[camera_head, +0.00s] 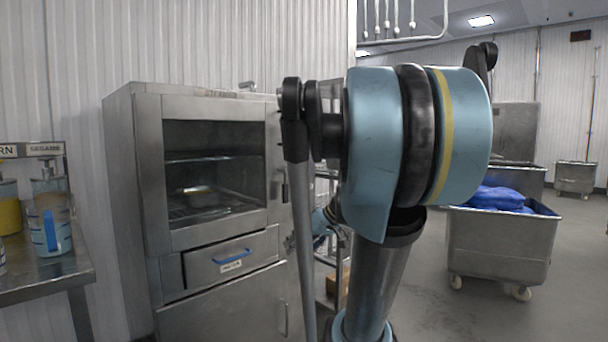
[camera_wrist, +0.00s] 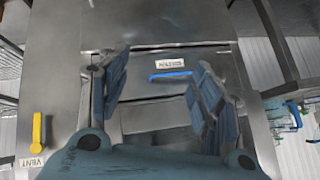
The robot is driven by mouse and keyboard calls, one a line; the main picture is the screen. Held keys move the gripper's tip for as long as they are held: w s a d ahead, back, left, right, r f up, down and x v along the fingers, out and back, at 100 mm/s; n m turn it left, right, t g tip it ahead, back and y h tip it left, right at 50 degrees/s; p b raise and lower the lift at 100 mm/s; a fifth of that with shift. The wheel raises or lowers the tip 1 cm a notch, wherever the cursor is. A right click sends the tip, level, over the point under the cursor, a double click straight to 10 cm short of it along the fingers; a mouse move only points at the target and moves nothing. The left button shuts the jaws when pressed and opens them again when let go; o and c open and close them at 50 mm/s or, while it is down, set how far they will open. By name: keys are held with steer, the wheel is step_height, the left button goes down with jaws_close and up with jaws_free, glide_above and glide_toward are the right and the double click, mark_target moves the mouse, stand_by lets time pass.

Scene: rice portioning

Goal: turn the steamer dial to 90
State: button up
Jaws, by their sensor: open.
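The steamer (camera_head: 155,180) is a steel cabinet left of centre in the head view, with a glass door (camera_head: 215,150) and a drawer with a blue handle (camera_head: 235,256) below it. I cannot make out the dial in either view. My arm covers the area just right of the steamer in the head view. In the wrist view my gripper (camera_wrist: 166,62) is open, its blue fingers spread with nothing held. Beyond the fingers are a blue handle (camera_wrist: 170,75) and a small label (camera_wrist: 170,63), seen upside down. A yellow lever (camera_wrist: 37,131) is at the left, beside an upside-down VENT label (camera_wrist: 32,162).
A steel side table (camera_head: 45,285) with a jug (camera_head: 50,225) and a yellow container (camera_head: 9,210) stands at the left. A metal pan (camera_head: 200,195) sits inside the steamer. A wheeled bin (camera_head: 500,245) with blue bags (camera_head: 497,199) stands at the right, with open floor before it.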

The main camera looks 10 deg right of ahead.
steer(key=w+d+r+n+t+y, duration=0.25)
steer(key=w+d+r+t, duration=0.2)
steer(key=w+r, duration=0.65)
steer(key=n+t+y, duration=0.1)
steer(key=n+t, duration=0.1)
steer(key=t, duration=0.3)
glide_toward(303, 170)
steer(key=x, duration=0.9)
steer(key=shift+w+a, duration=0.15)
steer(key=shift+w, duration=0.15)
steer(key=shift+c, duration=0.3)
steer(key=c, duration=1)
